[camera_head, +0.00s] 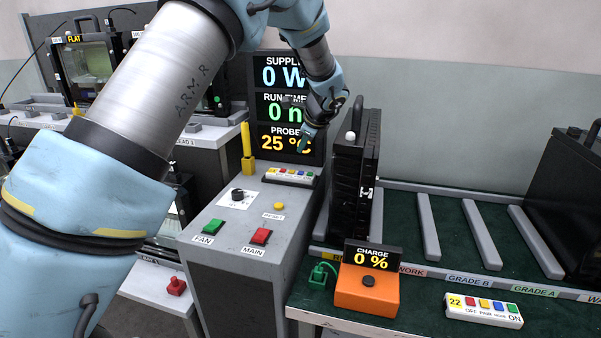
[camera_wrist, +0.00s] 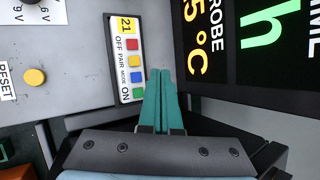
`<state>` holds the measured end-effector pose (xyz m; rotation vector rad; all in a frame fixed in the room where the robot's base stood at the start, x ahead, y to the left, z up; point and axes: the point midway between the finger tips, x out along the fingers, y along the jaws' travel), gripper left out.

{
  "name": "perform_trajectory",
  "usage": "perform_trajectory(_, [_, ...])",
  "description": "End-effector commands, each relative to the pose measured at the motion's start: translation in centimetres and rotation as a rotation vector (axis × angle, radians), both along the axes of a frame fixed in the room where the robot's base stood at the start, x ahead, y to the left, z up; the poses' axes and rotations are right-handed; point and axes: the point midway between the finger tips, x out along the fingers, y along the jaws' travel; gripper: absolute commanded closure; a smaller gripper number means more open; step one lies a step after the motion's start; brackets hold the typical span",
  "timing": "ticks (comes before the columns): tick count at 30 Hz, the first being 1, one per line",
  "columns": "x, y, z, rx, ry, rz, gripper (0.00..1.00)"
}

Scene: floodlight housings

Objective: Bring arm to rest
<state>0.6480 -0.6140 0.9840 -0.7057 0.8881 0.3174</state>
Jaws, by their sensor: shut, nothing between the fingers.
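My arm (camera_head: 170,90) reaches up from the lower left, bends out of the top of the head view and comes down again near the middle. My gripper (camera_head: 303,146) hangs in front of the black display panel (camera_head: 258,105), left of a black floodlight housing (camera_head: 352,180). In the wrist view, my gripper's teal fingers (camera_wrist: 160,72) are pressed together with nothing between them. Their tips lie close beside the white button strip marked 21 (camera_wrist: 130,62) in that view. The gap between the tips and the strip cannot be judged.
A grey console carries a green FAN button (camera_head: 212,227), a red MAIN button (camera_head: 260,237) and a yellow RESET button (camera_head: 279,206). A orange charge box (camera_head: 367,290) and a strip marked 22 (camera_head: 483,310) sit on the green bench. Another black housing (camera_head: 570,200) stands far right.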

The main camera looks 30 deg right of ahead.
Motion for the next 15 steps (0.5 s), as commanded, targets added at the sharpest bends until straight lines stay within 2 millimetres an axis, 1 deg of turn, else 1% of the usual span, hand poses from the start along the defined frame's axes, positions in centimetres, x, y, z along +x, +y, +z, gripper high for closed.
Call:
perform_trajectory(11, [0.0,0.0,0.0,0.0,0.0,0.0,1.0])
perform_trajectory(13, [0.1,0.4,0.0,-0.004,0.004,0.012,1.0])
perform_trajectory(14, [0.2,0.9,0.0,-0.01,0.009,0.025,1.0])
perform_trajectory(15, [0.4,1.8,0.1,-0.022,0.019,0.053,1.0])
